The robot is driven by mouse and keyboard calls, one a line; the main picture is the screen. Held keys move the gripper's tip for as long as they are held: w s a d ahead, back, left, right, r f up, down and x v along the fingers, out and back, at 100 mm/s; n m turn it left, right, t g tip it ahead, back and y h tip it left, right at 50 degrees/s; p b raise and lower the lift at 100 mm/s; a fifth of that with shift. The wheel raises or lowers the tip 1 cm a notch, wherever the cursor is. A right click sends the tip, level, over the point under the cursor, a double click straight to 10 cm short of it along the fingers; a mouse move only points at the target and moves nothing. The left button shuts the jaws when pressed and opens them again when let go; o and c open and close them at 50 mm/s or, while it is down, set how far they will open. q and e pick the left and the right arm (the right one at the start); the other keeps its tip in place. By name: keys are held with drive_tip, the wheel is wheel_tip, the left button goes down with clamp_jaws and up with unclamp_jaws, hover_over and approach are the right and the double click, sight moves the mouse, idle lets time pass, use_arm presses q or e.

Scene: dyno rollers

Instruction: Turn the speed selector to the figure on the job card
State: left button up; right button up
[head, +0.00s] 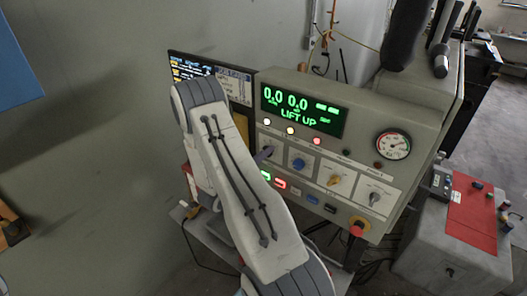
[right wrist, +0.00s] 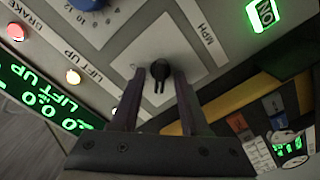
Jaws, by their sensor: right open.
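A black selector knob (right wrist: 159,71) sits on a pale plate marked MPH, in the right wrist view. My right gripper (right wrist: 158,75) is open, with one finger on each side of this knob. I cannot tell whether the fingers touch it. No figures around the knob are readable. In the head view the right arm hides most of this gripper; its dark tip (head: 264,154) shows at the left end of the knob row. My left gripper is out of view.
A blue knob (head: 297,163) with a numbered dial is beside the black one; a yellow knob (head: 334,181) and grey knob (head: 375,198) are farther right. The display (head: 302,110) reads LIFT UP. A red button (head: 358,228) projects at the lower right.

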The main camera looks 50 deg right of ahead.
clamp_jaws()
drive_tip(key=shift+s+f+m+b, duration=0.1)
drive_tip(key=shift+s+m+b, duration=0.05)
drive_tip(key=shift+m+b, duration=5.1)
drive_tip(key=shift+s+m+b, duration=0.1)
drive_tip(key=shift+m+b, duration=3.75)
drive_tip(key=shift+b, duration=2.75)
